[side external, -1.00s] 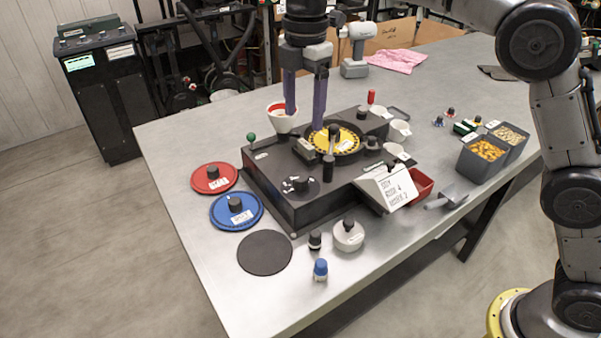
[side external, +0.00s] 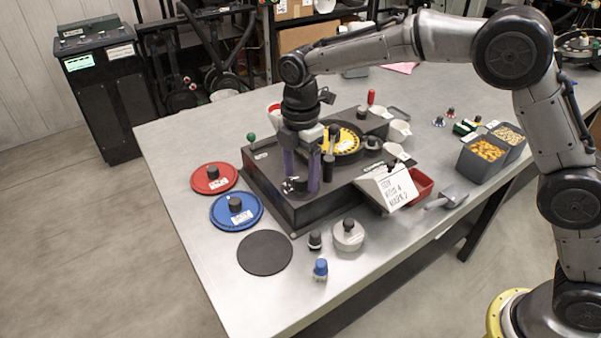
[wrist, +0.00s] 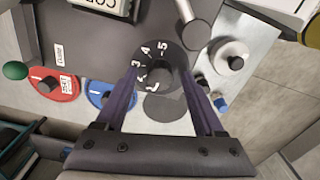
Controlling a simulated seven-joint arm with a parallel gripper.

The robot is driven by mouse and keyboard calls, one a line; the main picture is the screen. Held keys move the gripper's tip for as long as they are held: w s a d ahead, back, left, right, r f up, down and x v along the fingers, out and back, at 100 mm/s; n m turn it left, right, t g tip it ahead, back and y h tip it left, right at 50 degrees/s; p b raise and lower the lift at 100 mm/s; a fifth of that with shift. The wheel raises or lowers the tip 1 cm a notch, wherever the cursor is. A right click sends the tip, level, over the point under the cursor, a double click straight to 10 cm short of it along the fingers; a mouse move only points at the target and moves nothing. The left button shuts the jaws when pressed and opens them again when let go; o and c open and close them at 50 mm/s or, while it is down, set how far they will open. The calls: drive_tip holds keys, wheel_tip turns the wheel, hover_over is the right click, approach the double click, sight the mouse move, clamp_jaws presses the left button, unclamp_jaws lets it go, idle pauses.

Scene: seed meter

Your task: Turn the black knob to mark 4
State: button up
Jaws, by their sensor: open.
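The black knob (wrist: 158,76) stands on a round dark dial (wrist: 176,55) with white numbers; 5, 4 and 3 read clearly in the wrist view. The knob's pointer setting is hard to make out. In the side view the dial is on the front left part of the dark machine (side external: 275,208). My gripper (side external: 301,188) points down over the dial with its two purple fingers apart. In the wrist view my gripper (wrist: 160,78) has one finger on each side of the knob. Contact with the knob cannot be told.
A dark upright post (side external: 328,165) stands close to the right of my fingers. A sloped sign (side external: 397,188) is farther right. Red (side external: 213,178) and blue (side external: 236,211) discs lie left of the machine. A green-tipped lever (side external: 251,138) rises at its left edge.

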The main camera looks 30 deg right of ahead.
drive_tip(key=shift+f, duration=0.25)
clamp_jaws()
